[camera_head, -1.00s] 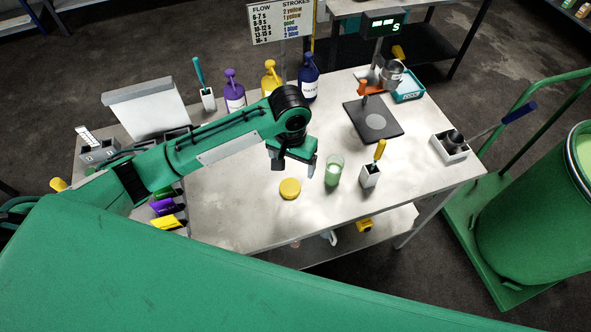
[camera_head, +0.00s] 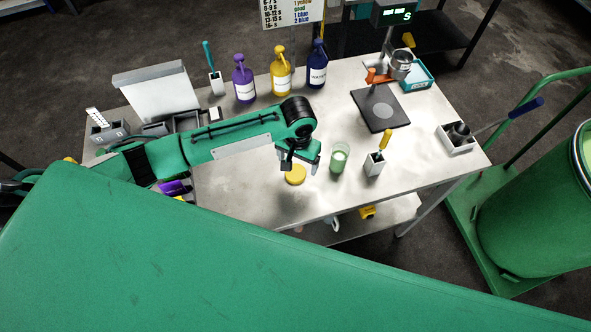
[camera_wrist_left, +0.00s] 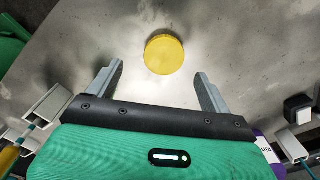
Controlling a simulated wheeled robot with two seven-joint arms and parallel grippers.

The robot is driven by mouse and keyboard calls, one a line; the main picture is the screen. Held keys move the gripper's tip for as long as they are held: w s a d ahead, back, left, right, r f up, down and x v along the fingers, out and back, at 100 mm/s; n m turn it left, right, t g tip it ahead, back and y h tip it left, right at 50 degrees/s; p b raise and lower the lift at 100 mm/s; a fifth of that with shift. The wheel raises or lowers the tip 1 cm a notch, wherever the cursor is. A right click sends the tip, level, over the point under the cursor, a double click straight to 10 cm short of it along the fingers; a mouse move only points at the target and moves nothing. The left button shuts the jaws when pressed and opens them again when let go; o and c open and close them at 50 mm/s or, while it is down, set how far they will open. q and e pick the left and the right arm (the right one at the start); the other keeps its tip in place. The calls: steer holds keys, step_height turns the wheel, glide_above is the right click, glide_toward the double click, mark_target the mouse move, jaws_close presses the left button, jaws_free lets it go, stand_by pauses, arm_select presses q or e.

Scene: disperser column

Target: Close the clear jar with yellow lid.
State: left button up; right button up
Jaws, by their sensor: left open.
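The yellow lid (camera_head: 296,175) lies flat on the light table top, just left of the jar. It also shows in the left wrist view (camera_wrist_left: 164,54), ahead of the fingers and roughly centred between them. The clear jar (camera_head: 340,158) stands upright on the table with pale green contents and no lid on it. My left gripper (camera_head: 301,166) is above the lid in the head view, with its fingers pointing down. It also shows in the left wrist view (camera_wrist_left: 158,85), open and empty. My right gripper is not in view.
A white holder (camera_head: 374,166) with a yellow-handled tool stands right of the jar. Purple (camera_head: 244,80), yellow (camera_head: 281,73) and blue (camera_head: 317,65) bottles stand at the back. A dark plate stand (camera_head: 381,110) is further right. The table's front edge is near the lid.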

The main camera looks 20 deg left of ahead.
mark_target(296, 172)
arm_select(q)
steer(key=shift+f, duration=0.35)
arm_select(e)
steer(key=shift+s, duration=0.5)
arm_select(q)
steer(key=shift+a+f+p, duration=0.1)
steer(key=shift+f+p, duration=0.15)
steer(key=shift+p, duration=0.1)
steer(key=f, duration=0.1)
steer(key=f+p, duration=0.1)
steer(key=f, duration=0.1)
steer(key=shift+w+a+f+p, duration=0.1)
steer(key=shift+a+f+p, duration=0.1)
steer(key=shift+a+p, duration=0.1)
steer(key=shift+f, duration=0.65)
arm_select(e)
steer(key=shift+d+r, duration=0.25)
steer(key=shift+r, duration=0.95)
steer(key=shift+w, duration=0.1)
arm_select(q)
steer(key=c, duration=1)
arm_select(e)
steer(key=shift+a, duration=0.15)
